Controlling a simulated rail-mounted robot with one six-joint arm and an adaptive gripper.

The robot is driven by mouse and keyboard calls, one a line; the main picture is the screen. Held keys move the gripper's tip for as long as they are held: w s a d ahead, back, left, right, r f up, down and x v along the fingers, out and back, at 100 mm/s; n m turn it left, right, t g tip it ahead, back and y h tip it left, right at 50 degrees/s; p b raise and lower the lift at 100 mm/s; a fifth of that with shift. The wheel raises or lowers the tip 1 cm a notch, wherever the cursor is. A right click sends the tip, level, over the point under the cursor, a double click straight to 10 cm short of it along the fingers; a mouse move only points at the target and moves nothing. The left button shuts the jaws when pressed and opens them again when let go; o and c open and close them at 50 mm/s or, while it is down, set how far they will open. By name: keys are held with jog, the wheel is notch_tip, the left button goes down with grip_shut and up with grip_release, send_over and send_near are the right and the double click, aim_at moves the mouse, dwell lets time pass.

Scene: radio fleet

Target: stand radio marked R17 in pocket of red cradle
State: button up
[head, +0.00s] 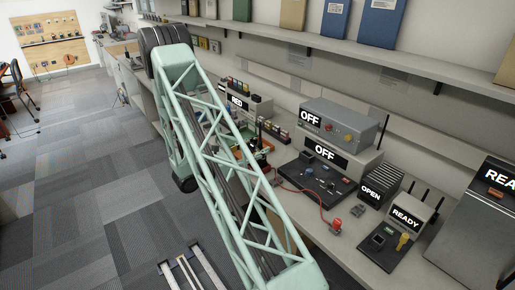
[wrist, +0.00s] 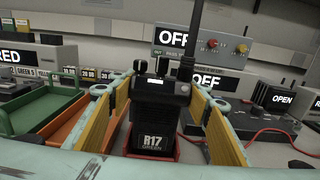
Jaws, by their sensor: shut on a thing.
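The black radio marked R17 (wrist: 155,115) stands upright in the wrist view, with its antenna rising out of the top. Smaller print under R17 reads GREEN. My gripper (wrist: 157,105) is shut on the radio, a yellow pad along each side. A RED sign (head: 237,103) stands on the bench in the head view.
A green tray (wrist: 50,112) and an orange tray (wrist: 72,130) lie left of the radio. Grey units marked OFF (head: 340,125), a black panel with a red cable (head: 312,182), an OPEN unit (head: 378,186) and a READY unit (head: 408,215) fill the bench to the right.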

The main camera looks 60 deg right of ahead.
jog(key=shift+f, duration=0.25)
jog(key=o, duration=1.2)
jog(key=shift+o, duration=0.2)
jog(key=v, duration=1.2)
jog(key=shift+r, duration=0.15)
dwell(0.5)
